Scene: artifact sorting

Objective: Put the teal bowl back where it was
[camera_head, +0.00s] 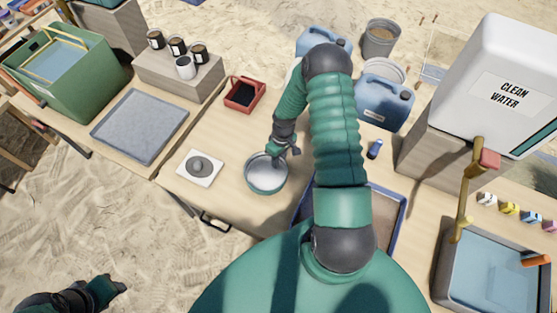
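The teal bowl (265,182) is on or just above the wooden table, left of the middle. Its rim is teal and its inside is pale grey. My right gripper (285,152) points down at the bowl's upper right rim, with finger parts at the rim. The view does not show whether the fingers are closed on it, nor whether the bowl touches the table. My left gripper (112,286) is at the bottom left, away from the table and over the sand. Its finger state is too small to tell.
Left of the bowl is a white square with a grey round piece (199,167); behind it is a red tray (244,95). A grey tray (140,124) lies farther left. A blue-rimmed tray (386,215) is partly behind my arm. A water basin (492,270) stands at right.

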